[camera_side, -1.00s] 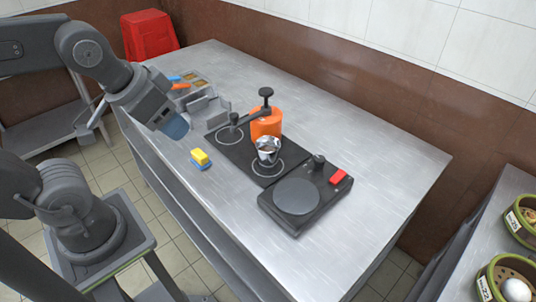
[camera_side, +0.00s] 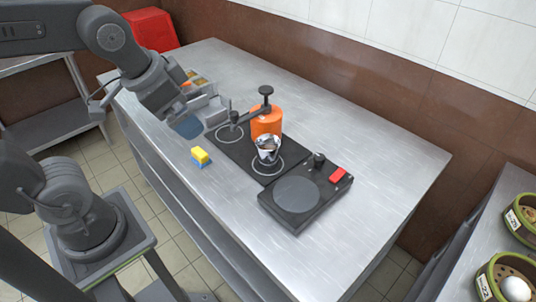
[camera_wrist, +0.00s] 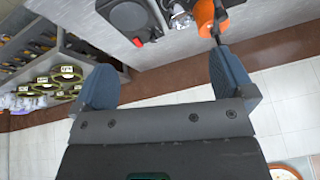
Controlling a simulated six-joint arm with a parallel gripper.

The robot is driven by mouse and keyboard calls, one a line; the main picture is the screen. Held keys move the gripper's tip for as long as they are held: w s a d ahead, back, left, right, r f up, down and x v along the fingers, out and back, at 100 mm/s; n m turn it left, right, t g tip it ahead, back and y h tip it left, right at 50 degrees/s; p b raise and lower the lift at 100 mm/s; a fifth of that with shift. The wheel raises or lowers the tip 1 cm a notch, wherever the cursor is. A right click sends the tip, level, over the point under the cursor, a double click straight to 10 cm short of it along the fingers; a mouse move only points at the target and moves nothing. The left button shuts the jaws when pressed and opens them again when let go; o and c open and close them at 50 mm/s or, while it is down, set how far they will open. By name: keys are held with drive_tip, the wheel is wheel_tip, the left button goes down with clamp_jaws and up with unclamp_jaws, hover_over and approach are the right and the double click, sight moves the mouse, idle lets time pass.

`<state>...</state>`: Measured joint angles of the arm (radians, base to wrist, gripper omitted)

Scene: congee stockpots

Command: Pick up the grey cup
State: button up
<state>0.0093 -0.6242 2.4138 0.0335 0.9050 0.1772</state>
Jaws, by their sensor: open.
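The grey cup (camera_side: 268,152) is a shiny metal cup standing on the black two-ring hob plate (camera_side: 225,146), at the front ring and just in front of an orange pot. In the wrist view the grey cup (camera_wrist: 180,18) shows at the top edge, partly cut off. My gripper (camera_side: 188,126) is above the table's left side, left of the cup and apart from it. In the wrist view my gripper (camera_wrist: 165,80) has its two blue fingers spread wide with nothing between them.
The orange pot (camera_side: 265,124) stands right behind the cup, with a dark handled arm over it. A black turntable-like device (camera_side: 296,194) sits right of the hob. A yellow-and-blue sponge (camera_side: 200,156) lies left of it. The table's right side is clear.

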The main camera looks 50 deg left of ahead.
drive_tip(key=w+f+m+g+y, duration=0.1)
drive_tip(key=w+m+g, duration=0.1)
drive_tip(key=w+m, duration=0.6)
drive_tip(key=m+g+y, duration=0.2)
drive_tip(key=m, duration=1)
approach(268, 148)
drive_tip(key=f, duration=0.5)
drive_tip(key=a+f, duration=0.1)
drive_tip(key=f, duration=0.1)
drive_tip(key=shift+s+f, duration=0.2)
drive_tip(key=shift+s, duration=0.2)
drive_tip(key=shift+c, duration=0.3)
drive_tip(key=c, duration=1)
drive_tip(key=shift+r, duration=0.1)
